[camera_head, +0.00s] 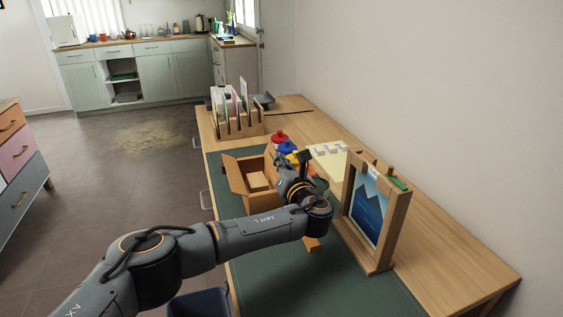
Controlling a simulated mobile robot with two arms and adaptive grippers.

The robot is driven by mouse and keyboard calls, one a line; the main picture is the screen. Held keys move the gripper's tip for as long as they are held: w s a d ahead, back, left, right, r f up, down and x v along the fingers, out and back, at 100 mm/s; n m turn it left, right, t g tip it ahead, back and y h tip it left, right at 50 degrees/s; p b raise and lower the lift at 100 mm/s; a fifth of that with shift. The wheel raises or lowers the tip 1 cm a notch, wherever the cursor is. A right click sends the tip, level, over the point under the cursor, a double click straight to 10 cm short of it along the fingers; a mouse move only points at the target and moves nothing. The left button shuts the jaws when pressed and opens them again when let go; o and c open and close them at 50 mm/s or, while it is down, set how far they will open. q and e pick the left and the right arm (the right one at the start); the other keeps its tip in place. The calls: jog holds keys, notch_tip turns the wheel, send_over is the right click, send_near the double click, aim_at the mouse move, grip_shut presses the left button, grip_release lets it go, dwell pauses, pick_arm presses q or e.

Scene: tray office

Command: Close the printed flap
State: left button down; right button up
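An open brown box (240,177) sits on the green desk mat, just beyond and left of my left wrist. A flap stands up along its left side, and a pale block (258,181) shows inside it. My arm hides the box's near right part, and I cannot make out print on any flap. My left gripper (283,164) is at the box's right side, pointing away from me. Its fingers are small and partly hidden, so its opening and any contact are unclear. My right gripper is not in view.
A wooden frame (375,259) with a blue mountain picture stands close to the right of my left wrist. Red, blue and yellow-topped items stand behind the box. A file rack (240,130) is at the desk's far end. The near mat (325,285) is clear.

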pick_arm(q)
jog(key=c, duration=1.6)
grip_release()
jog(key=v, duration=1.2)
